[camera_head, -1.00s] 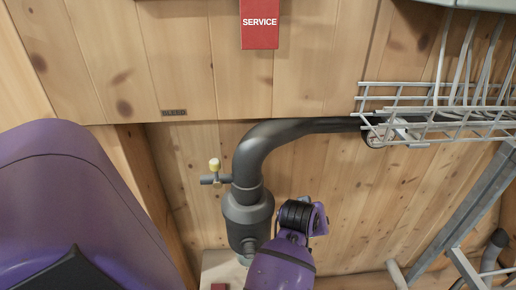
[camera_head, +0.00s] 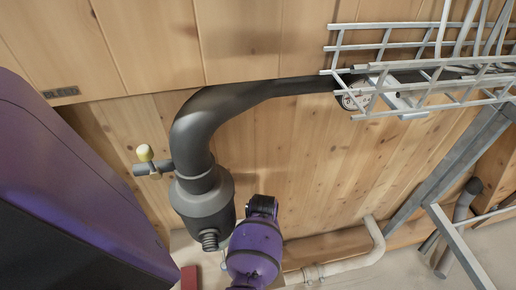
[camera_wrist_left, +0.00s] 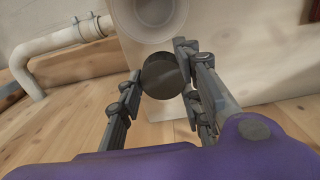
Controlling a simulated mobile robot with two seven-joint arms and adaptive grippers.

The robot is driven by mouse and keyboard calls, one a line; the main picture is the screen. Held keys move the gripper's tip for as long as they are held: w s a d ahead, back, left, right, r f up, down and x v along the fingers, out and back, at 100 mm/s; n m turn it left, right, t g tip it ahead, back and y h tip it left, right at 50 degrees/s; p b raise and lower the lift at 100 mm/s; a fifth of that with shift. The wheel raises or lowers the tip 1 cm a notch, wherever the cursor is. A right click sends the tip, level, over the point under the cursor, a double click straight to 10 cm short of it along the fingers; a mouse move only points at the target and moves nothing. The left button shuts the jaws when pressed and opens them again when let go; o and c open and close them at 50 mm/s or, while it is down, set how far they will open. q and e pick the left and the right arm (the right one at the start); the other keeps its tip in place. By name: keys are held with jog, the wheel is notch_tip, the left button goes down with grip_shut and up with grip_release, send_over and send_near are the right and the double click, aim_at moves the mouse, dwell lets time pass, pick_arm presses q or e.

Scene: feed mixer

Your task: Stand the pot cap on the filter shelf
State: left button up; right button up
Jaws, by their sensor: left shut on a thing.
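My left gripper (camera_wrist_left: 160,85) is in the left wrist view, with its two dark fingers on either side of a dark round disc, which looks like the pot cap (camera_wrist_left: 164,76). The fingers are shut on it, and its round face shows between the fingertips. A translucent round bowl (camera_wrist_left: 150,14) is just beyond and above the cap; I cannot tell whether they touch. In the head view a purple arm link of mine hides the gripper and cap. I cannot make out the filter shelf with certainty. My right gripper is not in view.
A black pipe (camera_head: 255,95) bends down into a grey canister (camera_head: 203,197) beside my arm. A yellow-capped valve (camera_head: 145,153) sticks out left. A wire cable tray (camera_head: 420,85) hangs at upper right. A red block (camera_head: 189,277) lies low. A pale pipe (camera_head: 345,262) runs along the wall.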

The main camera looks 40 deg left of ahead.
pick_arm(q)
notch_tip(320, 180, down, 2)
jog(key=shift+f, duration=0.1)
notch_tip(320, 180, down, 4)
jog(key=shift+w+r+b, duration=0.1)
jog(key=shift+r+b, duration=0.1)
jog(key=shift+b, duration=0.45)
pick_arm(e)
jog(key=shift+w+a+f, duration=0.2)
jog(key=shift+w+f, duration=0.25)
pick_arm(q)
jog(key=o, duration=1.2)
jog(key=shift+o, duration=0.2)
jog(key=shift+r, duration=0.15)
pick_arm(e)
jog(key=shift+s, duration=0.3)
